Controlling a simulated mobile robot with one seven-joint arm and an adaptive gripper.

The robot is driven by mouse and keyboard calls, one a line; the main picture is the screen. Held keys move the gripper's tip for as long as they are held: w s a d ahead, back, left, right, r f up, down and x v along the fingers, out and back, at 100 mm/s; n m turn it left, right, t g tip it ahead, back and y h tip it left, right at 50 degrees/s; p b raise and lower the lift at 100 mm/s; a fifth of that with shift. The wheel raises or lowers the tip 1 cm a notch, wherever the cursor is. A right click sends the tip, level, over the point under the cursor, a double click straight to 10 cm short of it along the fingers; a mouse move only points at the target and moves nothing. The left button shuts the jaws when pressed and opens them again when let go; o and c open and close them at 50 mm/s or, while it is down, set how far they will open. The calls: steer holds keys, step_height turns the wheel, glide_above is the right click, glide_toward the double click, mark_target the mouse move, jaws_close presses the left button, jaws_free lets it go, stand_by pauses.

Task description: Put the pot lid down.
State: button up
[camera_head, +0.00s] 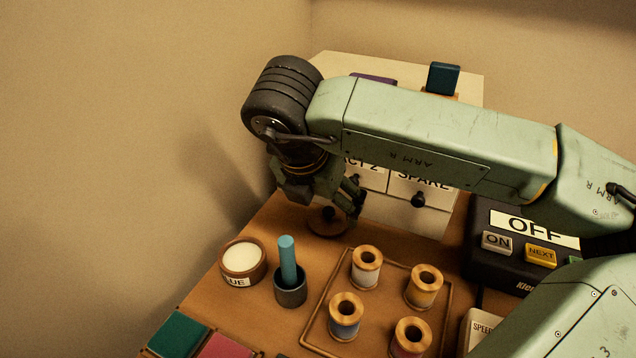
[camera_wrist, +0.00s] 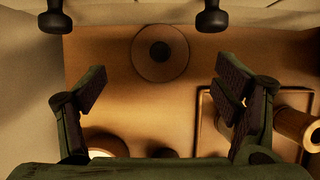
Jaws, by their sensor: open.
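The pot lid (camera_head: 325,228) is a round brown disc with a dark knob. It lies on the brown table in front of the drawer box, partly hidden by my gripper in the head view. In the wrist view the lid (camera_wrist: 160,70) lies flat, knob up, just beyond the fingertips. My gripper (camera_head: 325,196) is open and empty above the lid, its fingers (camera_wrist: 163,86) spread wide and apart from the lid. The glue pot (camera_head: 242,275) stands uncovered at the left, showing its white contents.
A teal stick (camera_head: 288,258) stands in a dark cup (camera_head: 291,292) beside the glue pot. Several thread spools (camera_head: 366,268) stand in a framed area (camera_head: 312,333). Colored pads (camera_head: 180,334) lie at the front left. A drawer box (camera_head: 420,193) stands behind, a control box (camera_head: 512,265) right.

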mark_target(327, 213)
steer(key=shift+p+x, duration=0.4)
steer(key=shift+x, duration=2.1)
steer(key=shift+c, duration=0.3)
steer(key=c, duration=1.2)
